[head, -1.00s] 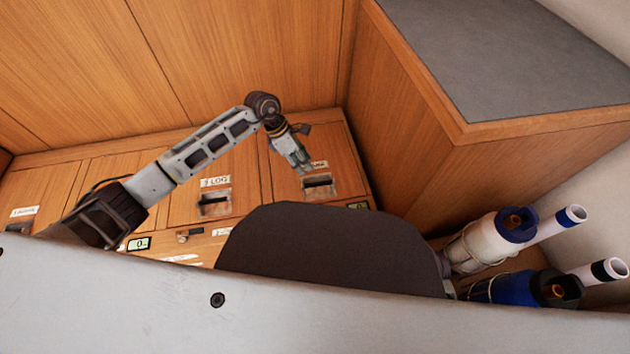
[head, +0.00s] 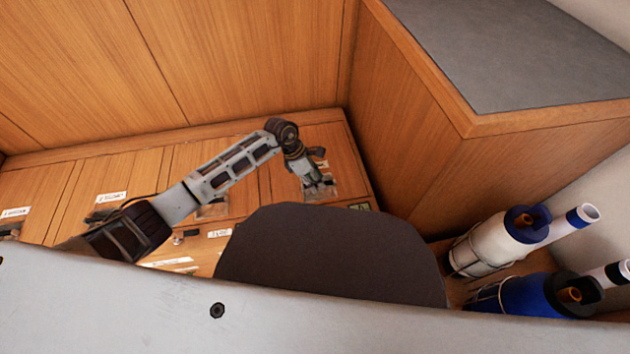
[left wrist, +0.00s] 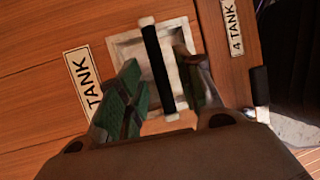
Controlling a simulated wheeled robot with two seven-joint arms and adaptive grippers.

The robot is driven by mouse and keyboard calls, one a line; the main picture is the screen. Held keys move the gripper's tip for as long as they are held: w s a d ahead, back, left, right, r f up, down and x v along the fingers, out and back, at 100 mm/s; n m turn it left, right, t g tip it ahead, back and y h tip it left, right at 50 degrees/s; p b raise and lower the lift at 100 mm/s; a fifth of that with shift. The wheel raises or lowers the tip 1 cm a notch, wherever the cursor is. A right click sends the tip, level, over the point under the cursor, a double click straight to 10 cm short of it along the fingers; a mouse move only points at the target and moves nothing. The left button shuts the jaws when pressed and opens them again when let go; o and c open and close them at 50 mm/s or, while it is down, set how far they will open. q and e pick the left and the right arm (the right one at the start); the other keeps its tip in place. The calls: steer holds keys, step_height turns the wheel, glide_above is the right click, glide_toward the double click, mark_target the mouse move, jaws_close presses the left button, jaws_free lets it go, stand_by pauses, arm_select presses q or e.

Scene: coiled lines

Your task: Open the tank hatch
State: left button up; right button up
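The tank hatch (head: 337,147) is a wooden panel in the floor at the right end of the row, shut flush. Its pull is a black bar handle (left wrist: 158,72) across a pale recess (left wrist: 128,46), seen in the left wrist view. A white label reading TANK (left wrist: 82,78) sits beside the recess, partly hidden by a finger. My left gripper (head: 318,184) is down at the recess. In the left wrist view its fingers (left wrist: 162,92) are open on either side of the bar, with gaps showing. My right gripper is not in view.
A second label, 4 TANK (left wrist: 231,27), is on the adjoining wood. Other labelled hatches lie to the left. A grey-topped wooden bench (head: 500,50) stands at the right. A white cylinder (head: 485,248) and a blue cylinder (head: 530,297) stand at lower right.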

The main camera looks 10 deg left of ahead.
arm_select(q)
steer(key=shift+c, duration=0.2)
jaws_close()
steer(key=shift+r, duration=0.1)
